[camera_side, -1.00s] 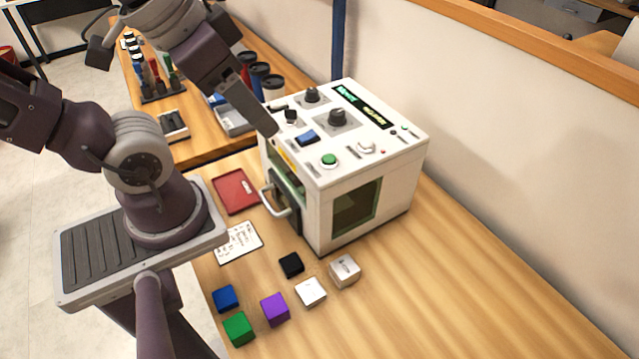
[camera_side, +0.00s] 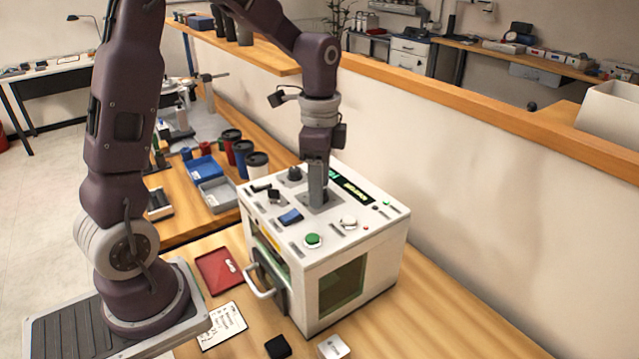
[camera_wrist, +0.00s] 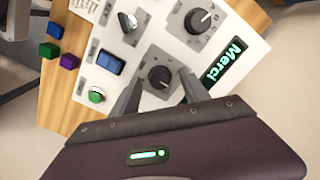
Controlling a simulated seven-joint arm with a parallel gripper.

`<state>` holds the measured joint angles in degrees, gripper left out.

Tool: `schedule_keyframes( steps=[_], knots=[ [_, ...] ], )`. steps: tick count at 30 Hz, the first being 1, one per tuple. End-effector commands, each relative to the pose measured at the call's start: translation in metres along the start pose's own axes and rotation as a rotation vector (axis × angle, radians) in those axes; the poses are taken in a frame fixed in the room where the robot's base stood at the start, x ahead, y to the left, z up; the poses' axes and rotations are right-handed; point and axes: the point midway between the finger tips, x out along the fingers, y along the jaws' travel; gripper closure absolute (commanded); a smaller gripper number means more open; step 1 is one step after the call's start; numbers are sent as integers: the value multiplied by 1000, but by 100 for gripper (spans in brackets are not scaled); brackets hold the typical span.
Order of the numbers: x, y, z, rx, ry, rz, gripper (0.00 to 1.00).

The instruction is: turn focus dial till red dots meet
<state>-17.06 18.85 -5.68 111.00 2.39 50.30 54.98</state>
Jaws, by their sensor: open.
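The white laser marker box (camera_side: 335,258) stands on the wooden table, with its controls on top. A black dial (camera_wrist: 160,76) on a grey plate sits between the two fingertips of my open gripper (camera_wrist: 160,80) in the wrist view. In the side view my gripper (camera_side: 317,200) points straight down over this plate and hides the dial. A second black dial (camera_wrist: 199,20) lies beyond it, also visible in the side view (camera_side: 293,173). I cannot read which label says focus. Whether the fingers touch the dial is unclear. No pair of red dots can be made out.
A red tray (camera_side: 217,270) and cups (camera_side: 257,165) stand to the left.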

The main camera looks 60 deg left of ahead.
Motion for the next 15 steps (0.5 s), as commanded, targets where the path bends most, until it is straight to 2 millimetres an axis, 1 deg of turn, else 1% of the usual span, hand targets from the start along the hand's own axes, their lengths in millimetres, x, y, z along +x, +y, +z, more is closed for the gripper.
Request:
schedule_keyframes(
  steps=[7,8,9,14,15],
  knots=[
    [2,0,0,-1,0,-1,46],
    [2,0,0,-1,1,-1,50],
    [2,0,0,-1,1,-1,58],
    [2,0,0,-1,1,-1,90],
    [2,0,0,-1,1,-1,97]
  ],
)
